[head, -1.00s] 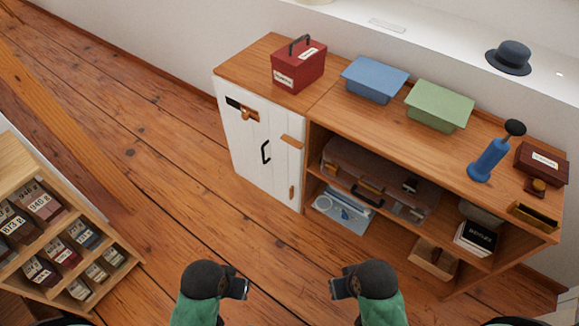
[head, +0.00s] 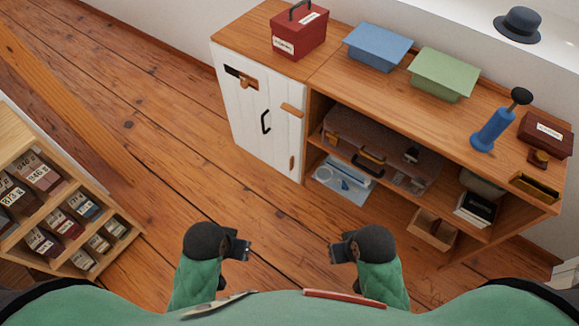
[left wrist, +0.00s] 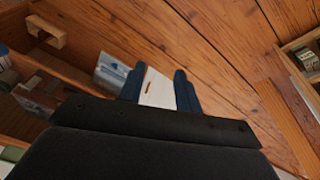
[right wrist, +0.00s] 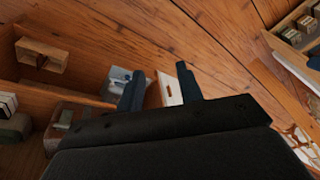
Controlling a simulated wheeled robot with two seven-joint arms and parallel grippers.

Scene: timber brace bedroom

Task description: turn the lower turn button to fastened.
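The white cabinet door (head: 243,123) is closed at the left end of the wooden cabinet. The lower turn button (head: 292,163) is a small wooden piece low on the door's right edge and stands upright. The upper turn button (head: 292,110) lies crosswise, reaching over the door edge towards the frame. A black handle (head: 265,121) is between them, further left. My left gripper (head: 247,250) and right gripper (head: 333,252) are in front of the cabinet, well apart from it. Both are open and empty; the wrist views show gaps between the left fingers (left wrist: 158,90) and right fingers (right wrist: 160,90).
A red toolbox (head: 299,34), blue box (head: 377,48) and green box (head: 443,73) stand on top. Open shelves hold a suitcase (head: 380,150). A rack (head: 125,236) stands at left. The floor between is clear.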

